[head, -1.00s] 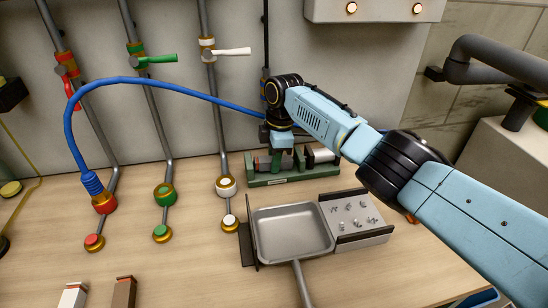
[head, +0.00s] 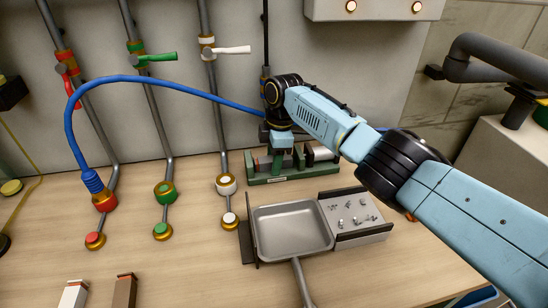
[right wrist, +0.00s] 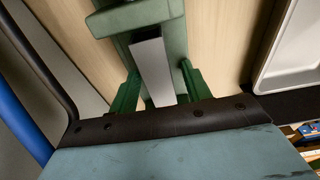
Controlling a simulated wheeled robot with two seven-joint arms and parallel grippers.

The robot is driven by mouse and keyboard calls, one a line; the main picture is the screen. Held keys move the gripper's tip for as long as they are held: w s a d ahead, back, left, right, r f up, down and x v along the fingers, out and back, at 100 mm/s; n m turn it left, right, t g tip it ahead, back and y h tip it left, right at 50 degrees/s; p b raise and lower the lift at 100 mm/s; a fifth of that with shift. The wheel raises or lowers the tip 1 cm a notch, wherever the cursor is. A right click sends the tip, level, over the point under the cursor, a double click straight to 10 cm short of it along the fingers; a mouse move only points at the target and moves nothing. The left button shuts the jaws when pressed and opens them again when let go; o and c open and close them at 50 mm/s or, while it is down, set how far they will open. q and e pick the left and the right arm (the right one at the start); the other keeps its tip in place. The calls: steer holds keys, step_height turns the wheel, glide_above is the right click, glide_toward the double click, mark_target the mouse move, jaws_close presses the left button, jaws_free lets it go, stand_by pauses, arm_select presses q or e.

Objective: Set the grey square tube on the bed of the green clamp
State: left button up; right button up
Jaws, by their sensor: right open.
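My right gripper (head: 277,163) is over the green clamp (head: 265,180) at the back of the bench. In the right wrist view its two green fingers (right wrist: 158,88) are open, one on each side of the grey square tube (right wrist: 152,68). The tube lies along the green clamp body (right wrist: 165,22), and its near end lies between the fingers. Whether either finger touches it, I cannot tell. In the head view the gripper hides most of the tube. My left gripper is not in view.
A grey square pan (head: 290,230) and a tray of small metal parts (head: 352,212) stand in front of the clamp. A blue hose (head: 68,125) arches from the left. Pipes with red, green and white valves line the wall.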

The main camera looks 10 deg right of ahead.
steer(key=shift+w, duration=0.1)
stand_by(0.7)
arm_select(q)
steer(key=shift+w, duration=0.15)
arm_select(e)
steer(key=o, duration=0.5)
steer(key=shift+c, duration=0.2)
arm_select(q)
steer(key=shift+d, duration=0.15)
